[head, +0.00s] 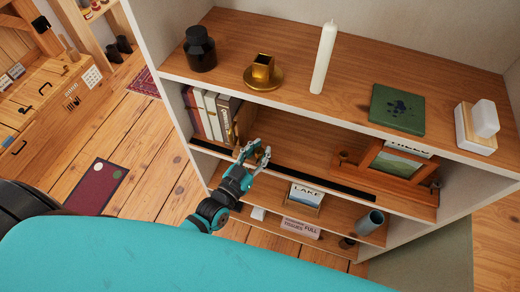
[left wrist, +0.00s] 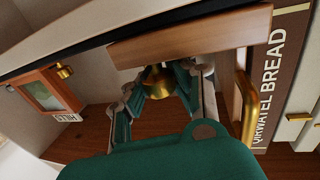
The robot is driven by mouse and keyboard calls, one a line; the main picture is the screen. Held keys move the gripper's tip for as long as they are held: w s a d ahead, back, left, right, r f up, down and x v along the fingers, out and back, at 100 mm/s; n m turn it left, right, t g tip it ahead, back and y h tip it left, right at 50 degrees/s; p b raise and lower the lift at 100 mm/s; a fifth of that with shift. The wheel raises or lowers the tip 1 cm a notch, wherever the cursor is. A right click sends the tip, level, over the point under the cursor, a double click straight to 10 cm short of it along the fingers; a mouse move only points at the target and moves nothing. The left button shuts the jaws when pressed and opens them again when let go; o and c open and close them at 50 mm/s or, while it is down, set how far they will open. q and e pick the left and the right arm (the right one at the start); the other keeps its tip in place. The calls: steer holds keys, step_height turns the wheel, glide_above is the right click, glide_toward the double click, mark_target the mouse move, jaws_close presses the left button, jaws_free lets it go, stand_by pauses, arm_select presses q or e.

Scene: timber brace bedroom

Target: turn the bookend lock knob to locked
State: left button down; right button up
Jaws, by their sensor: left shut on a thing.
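My left gripper (head: 256,155) reaches in front of the middle shelf, near the right end of a row of books (head: 212,112). In the left wrist view its fingers (left wrist: 162,88) are shut on a round brass knob (left wrist: 158,80). The knob sits beside a wooden block (left wrist: 190,36), which looks like part of the bookend. My right gripper is out of view.
A framed picture (head: 398,162) stands farther right on the same shelf, with free wood between. A dark strip (head: 310,181) runs along the front edge. The top shelf holds a black jar (head: 200,48), brass holder (head: 263,75) and candle (head: 324,58).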

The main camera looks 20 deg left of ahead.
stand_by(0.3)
arm_select(q)
steer(key=c, duration=1)
jaws_free()
steer(key=shift+s, duration=0.1)
steer(key=v, duration=1.2)
